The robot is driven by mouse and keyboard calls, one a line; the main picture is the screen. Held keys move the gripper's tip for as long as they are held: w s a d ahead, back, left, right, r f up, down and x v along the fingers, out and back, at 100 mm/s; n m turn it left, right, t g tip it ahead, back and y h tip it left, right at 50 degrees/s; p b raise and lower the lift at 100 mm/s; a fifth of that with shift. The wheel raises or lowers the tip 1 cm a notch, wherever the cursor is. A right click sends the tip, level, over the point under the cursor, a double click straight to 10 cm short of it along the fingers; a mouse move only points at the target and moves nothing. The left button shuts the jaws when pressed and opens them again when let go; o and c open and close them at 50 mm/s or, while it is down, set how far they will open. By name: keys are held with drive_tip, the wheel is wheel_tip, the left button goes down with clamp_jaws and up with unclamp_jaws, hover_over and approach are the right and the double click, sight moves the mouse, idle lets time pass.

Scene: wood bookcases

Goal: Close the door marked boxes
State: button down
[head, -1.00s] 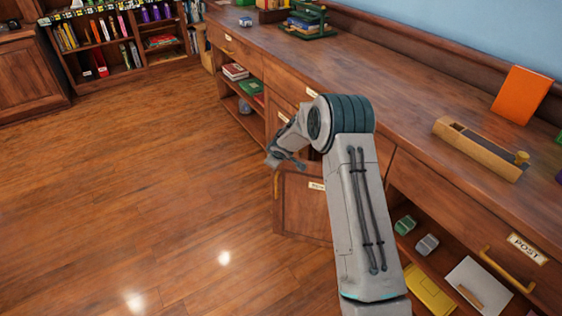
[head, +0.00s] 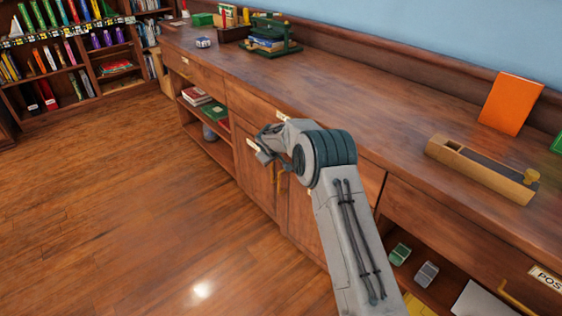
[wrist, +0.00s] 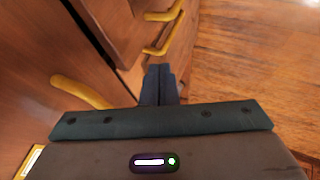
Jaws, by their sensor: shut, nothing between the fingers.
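The wooden door (head: 304,216), whose label is hidden behind my arm in the head view, stands close to the counter front, with a yellow handle (head: 279,180) at its left side. I cannot tell whether it is fully flush. My gripper (head: 262,152) is shut and empty, just in front of the cabinet fronts near that handle. In the wrist view the closed fingertips (wrist: 160,72) point past a wooden panel edge with a dark gap beside it. A yellow handle (wrist: 80,92) lies to their left, and two more show above them.
The long counter (head: 340,120) runs along the right, with a wooden box (head: 480,170) and an orange board (head: 510,103) on it. An open shelf with red and green books (head: 205,105) lies left of the doors. The floor (head: 130,220) at left is clear.

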drive_tip(key=shift+w+d, duration=0.5)
drive_tip(key=shift+d, duration=0.15)
